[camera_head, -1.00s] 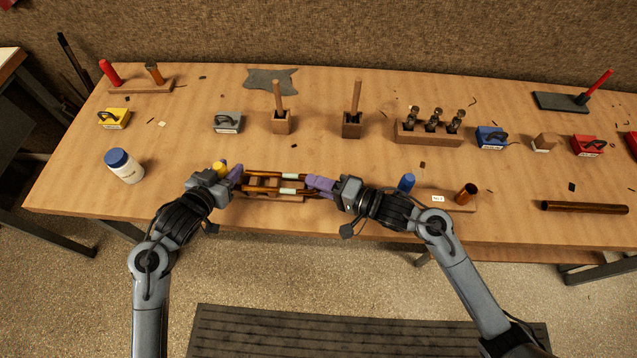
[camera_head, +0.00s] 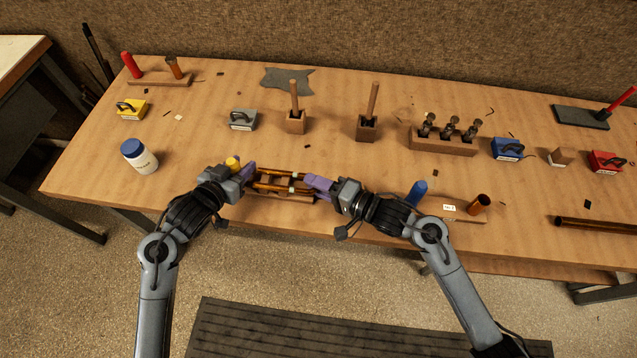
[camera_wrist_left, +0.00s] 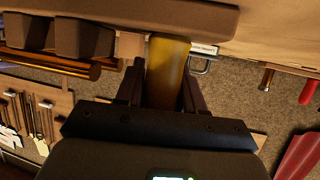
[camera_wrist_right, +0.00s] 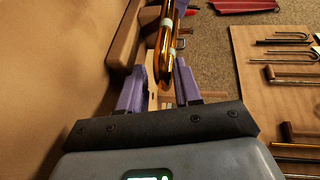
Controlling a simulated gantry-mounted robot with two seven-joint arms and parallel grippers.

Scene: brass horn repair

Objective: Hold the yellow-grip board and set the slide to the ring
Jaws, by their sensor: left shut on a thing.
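A wooden board with brass slide tubes (camera_head: 275,186) lies along the table's front edge, with a yellow grip (camera_head: 233,162) at its left end. My left gripper (camera_head: 247,172) is shut on the yellow grip, which shows between its fingers in the left wrist view (camera_wrist_left: 167,70). My right gripper (camera_head: 317,184) is at the right end of the tubes, its purple fingers either side of the brass slide (camera_wrist_right: 166,60) in the right wrist view. I cannot tell whether they press on it. White bands mark the tubes. I cannot make out the ring.
A blue handle (camera_head: 417,191) and a copper cup (camera_head: 479,204) stand right of my right gripper. A white jar (camera_head: 140,157) stands left. Behind are two wooden blocks with sticks (camera_head: 295,122) (camera_head: 367,130) and a rack (camera_head: 442,142). The table between is mostly clear.

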